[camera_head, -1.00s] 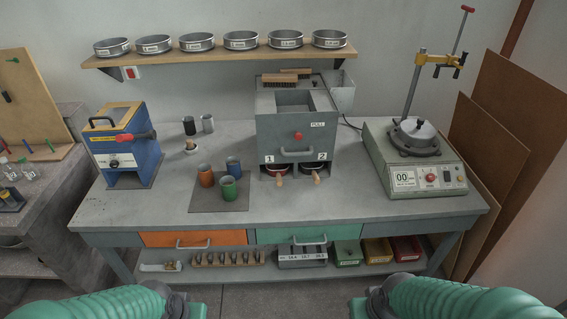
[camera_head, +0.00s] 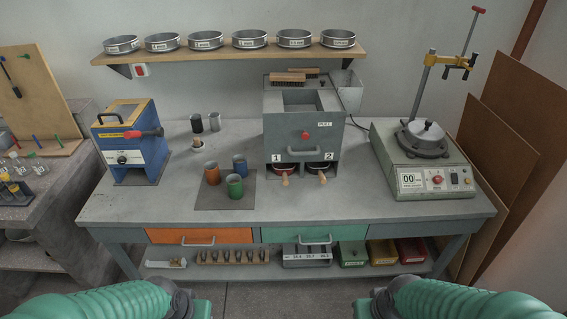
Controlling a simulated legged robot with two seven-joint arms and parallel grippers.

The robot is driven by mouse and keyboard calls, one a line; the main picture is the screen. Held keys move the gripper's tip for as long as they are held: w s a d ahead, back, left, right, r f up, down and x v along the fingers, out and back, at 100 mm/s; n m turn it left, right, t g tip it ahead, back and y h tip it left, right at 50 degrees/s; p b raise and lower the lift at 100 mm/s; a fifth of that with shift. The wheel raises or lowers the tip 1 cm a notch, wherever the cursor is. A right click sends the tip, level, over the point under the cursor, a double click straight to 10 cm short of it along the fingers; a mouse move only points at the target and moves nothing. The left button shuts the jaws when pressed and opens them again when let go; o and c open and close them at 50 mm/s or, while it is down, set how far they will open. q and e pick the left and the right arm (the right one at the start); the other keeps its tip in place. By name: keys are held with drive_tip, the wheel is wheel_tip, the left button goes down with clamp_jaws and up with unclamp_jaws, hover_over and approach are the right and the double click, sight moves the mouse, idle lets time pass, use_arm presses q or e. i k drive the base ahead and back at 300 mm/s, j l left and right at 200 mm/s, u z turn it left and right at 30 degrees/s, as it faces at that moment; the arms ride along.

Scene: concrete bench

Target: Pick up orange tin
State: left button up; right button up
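The orange tin (camera_head: 212,173) stands upright on a dark square mat (camera_head: 215,203) on the concrete bench. It is the leftmost of three tins there, with a blue tin (camera_head: 240,165) to its right and a green tin (camera_head: 235,187) in front. Only my two green arms show, at the bottom left and bottom right of the head view, well short of the bench. Both grippers are out of the picture.
A blue machine (camera_head: 133,145) stands left on the bench (camera_head: 330,205). A grey splitter box (camera_head: 301,125) is right of the tins, and a shaker device (camera_head: 422,160) is further right. The bench front is clear.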

sight(211, 168)
drive_tip(key=i+l+u, duration=0.15)
drive_tip(key=l, duration=0.25)
drive_tip(key=i+l+u, duration=0.15)
drive_tip(key=l, duration=0.25)
drive_tip(key=i+l+u, duration=0.15)
drive_tip(key=l, duration=0.3)
drive_tip(key=i+l+u, duration=0.15)
drive_tip(key=l, duration=0.3)
drive_tip(key=i+l+u, duration=0.15)
drive_tip(key=l, duration=0.3)
drive_tip(key=i+l+u, duration=0.15)
drive_tip(key=l, duration=0.35)
drive_tip(key=i+l+u, duration=0.15)
drive_tip(key=l, duration=0.3)
drive_tip(key=j+z, duration=0.15)
drive_tip(key=z, duration=0.6)
drive_tip(key=k+j+z, duration=0.15)
drive_tip(key=j, duration=0.25)
drive_tip(key=k+j+z, duration=0.15)
drive_tip(key=j, duration=0.25)
drive_tip(key=k+j+z, duration=0.15)
drive_tip(key=j, duration=0.2)
drive_tip(key=k+j+z, duration=0.1)
drive_tip(key=j, duration=0.25)
drive_tip(key=k+j+z, duration=0.15)
drive_tip(key=j, duration=0.95)
